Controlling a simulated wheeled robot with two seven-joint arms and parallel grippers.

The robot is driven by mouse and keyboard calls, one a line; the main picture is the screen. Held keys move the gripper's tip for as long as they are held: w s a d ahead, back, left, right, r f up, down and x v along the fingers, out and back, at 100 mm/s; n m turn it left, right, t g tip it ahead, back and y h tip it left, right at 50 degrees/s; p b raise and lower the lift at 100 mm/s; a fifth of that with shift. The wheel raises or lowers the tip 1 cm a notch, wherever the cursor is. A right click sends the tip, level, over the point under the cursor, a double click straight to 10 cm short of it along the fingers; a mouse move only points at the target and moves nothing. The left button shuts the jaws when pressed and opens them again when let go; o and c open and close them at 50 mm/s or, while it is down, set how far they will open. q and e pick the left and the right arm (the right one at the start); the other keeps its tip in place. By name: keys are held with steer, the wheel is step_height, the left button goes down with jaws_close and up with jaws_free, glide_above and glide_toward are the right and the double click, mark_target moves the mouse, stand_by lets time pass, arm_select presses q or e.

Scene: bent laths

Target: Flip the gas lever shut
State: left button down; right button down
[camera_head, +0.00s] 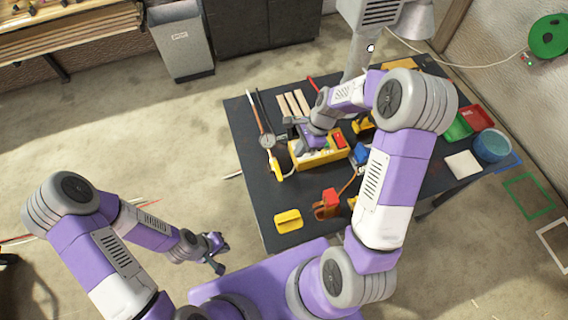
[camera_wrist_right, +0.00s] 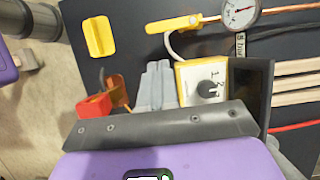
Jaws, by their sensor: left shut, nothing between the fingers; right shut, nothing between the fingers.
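A yellow lever (camera_head: 276,166) lies at the left part of the dark table, near a round gauge (camera_head: 267,141). In the right wrist view the yellow lever (camera_wrist_right: 172,24) lies roughly in line with the copper pipe beside the gauge (camera_wrist_right: 240,12). My right gripper (camera_wrist_right: 158,68) is shut and empty, over or beside the yellow box with a black dial (camera_wrist_right: 207,88), apart from the lever. In the head view the arm partly hides the right gripper (camera_head: 301,138). My left gripper (camera_head: 218,266) is shut and empty, off the table's left front edge.
The yellow box (camera_head: 318,158) stands right of the lever. A yellow block (camera_head: 288,221) and a red object (camera_head: 329,197) lie toward the front. Pale wooden strips (camera_head: 294,103) lie behind. Green and red trays (camera_head: 478,118) and a blue bowl (camera_head: 492,146) are at right.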

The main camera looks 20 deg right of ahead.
mark_target(277, 169)
arm_select(q)
steer(key=shift+w+f+b, duration=0.3)
steer(key=shift+w+f, duration=0.2)
steer(key=shift+f, duration=0.2)
arm_select(e)
steer(key=x, duration=1.1)
steer(key=shift+w+d+f, duration=0.15)
steer(key=shift+w+d, duration=0.05)
steer(key=shift+w, duration=0.2)
